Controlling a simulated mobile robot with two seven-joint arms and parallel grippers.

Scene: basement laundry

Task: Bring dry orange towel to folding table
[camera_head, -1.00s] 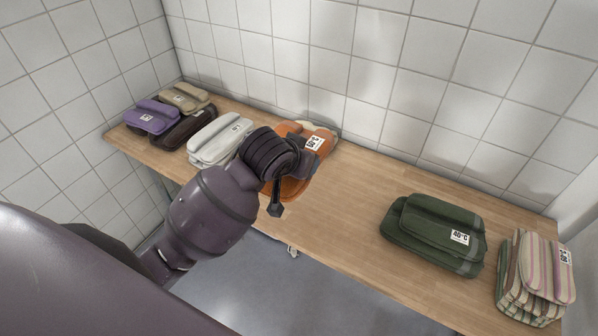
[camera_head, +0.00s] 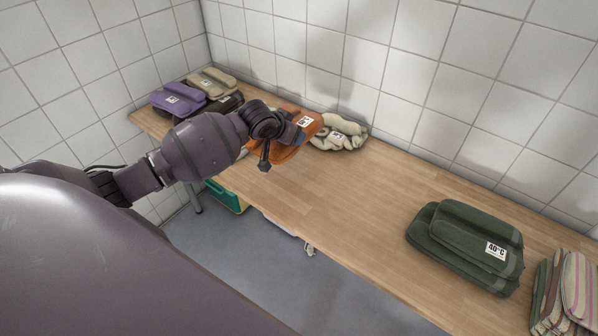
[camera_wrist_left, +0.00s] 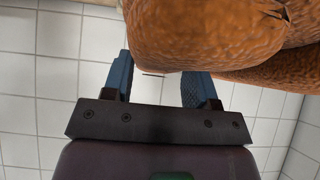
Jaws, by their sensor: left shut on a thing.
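The orange towel (camera_head: 288,154) is folded, with a white label, and is at the far left part of the wooden table (camera_head: 350,215) in the head view. My left gripper (camera_head: 280,138) reaches over it from the left and partly hides it. In the left wrist view, the orange towel (camera_wrist_left: 220,35) fills the top, close to the two blue fingers of my left gripper (camera_wrist_left: 160,78). The gripper is shut on the towel, though the gripped part is hard to see. Whether the towel touches the tabletop is unclear. My right gripper is out of view.
A cream twisted bundle (camera_head: 345,138) lies just right of the orange towel. Purple (camera_head: 175,100), beige (camera_head: 212,82) and dark folded towels lie at the far left end. A green towel (camera_head: 465,245) and a striped stack (camera_head: 570,295) are at right. The middle tabletop is clear.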

